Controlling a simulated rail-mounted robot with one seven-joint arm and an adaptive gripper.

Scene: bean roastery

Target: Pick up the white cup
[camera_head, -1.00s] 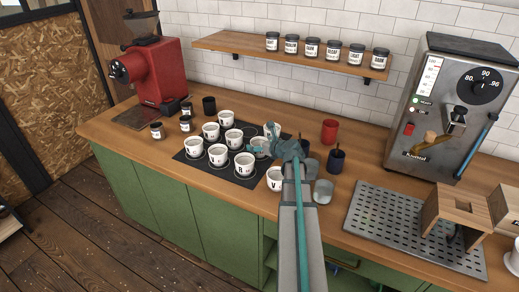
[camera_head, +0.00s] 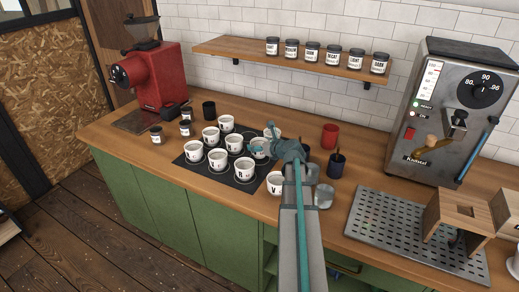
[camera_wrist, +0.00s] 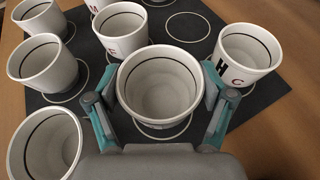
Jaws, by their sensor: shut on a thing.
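My gripper (camera_wrist: 162,100) has its two teal fingers shut on the sides of a white cup (camera_wrist: 160,82), seen from above in the wrist view. The cup is upright and empty, over a ring on the dark mat. I cannot tell whether its base is clear of the mat. In the head view my gripper (camera_head: 270,140) is at the right part of the mat, partly covering the held cup (camera_head: 259,147). Several similar white cups with letters stand around it, such as one marked H and C (camera_wrist: 246,55) close to the right finger.
The dark mat (camera_wrist: 270,90) has an empty ring (camera_wrist: 187,26). A white cup (camera_head: 275,182) stands near the counter front. Dark cups and a red cup (camera_head: 330,134) are right of my gripper. A red grinder (camera_head: 150,75) is left, an espresso machine (camera_head: 450,110) right.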

